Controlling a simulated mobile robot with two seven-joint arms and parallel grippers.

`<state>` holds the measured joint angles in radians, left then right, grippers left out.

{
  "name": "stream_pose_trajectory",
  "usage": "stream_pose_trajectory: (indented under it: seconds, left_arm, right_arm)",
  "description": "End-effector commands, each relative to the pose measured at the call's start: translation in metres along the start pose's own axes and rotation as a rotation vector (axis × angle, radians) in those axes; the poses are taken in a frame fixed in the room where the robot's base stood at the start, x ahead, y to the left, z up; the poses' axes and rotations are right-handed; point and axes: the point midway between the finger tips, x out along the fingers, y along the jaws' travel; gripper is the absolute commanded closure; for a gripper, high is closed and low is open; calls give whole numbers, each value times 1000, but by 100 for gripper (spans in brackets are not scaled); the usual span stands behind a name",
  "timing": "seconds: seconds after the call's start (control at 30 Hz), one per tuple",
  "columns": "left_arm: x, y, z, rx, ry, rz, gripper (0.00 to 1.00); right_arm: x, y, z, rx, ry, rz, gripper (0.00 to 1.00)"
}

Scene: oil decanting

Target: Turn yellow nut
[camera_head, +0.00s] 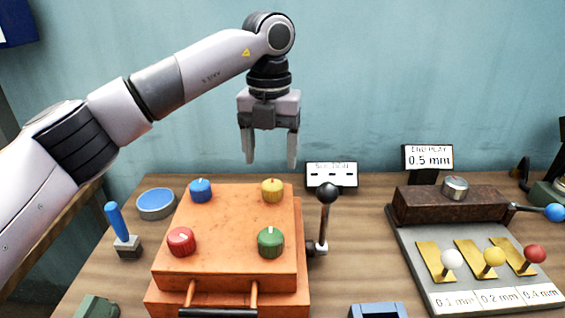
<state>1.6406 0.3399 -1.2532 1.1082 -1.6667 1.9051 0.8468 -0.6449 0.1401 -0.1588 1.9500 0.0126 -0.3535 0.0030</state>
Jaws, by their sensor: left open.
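The yellow nut (272,190) is a round ridged knob at the far right corner of an orange block (225,268). A blue nut (200,190) sits at the far left corner, a red nut (181,241) at the near left and a green nut (270,242) at the near right. My left gripper (269,162) points down with its two fingers apart and empty. It hangs above the yellow nut, and clear space shows between its fingertips and the nut. My right gripper is not in view.
A black-knobbed lever (324,218) stands close to the block's right side. A small display (331,176) is behind it. A blue-handled stick (120,230) and a round blue dish (156,204) are left. A grey plate (420,270) with coloured knobs is right. Bare wood lies between.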

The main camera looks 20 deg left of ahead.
Motion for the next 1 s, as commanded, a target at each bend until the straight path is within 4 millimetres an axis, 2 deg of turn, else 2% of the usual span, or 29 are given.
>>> stream_pose_trajectory:
  seconds: [0.17,0.5,0.63,0.97,1.0]
  left_arm:
    - [4,0,0,1,2,0,31]
    - [52,0,-1,1,3,0,31]
    - [65,0,-1,1,1,0,31]
    - [72,0,0,1,0,-1,31]
    - [72,0,0,1,0,-1,34]
  right_arm:
    - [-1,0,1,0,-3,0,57]
    - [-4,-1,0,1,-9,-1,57]
    - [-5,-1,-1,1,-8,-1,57]
    - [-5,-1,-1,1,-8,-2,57]
    - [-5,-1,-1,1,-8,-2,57]
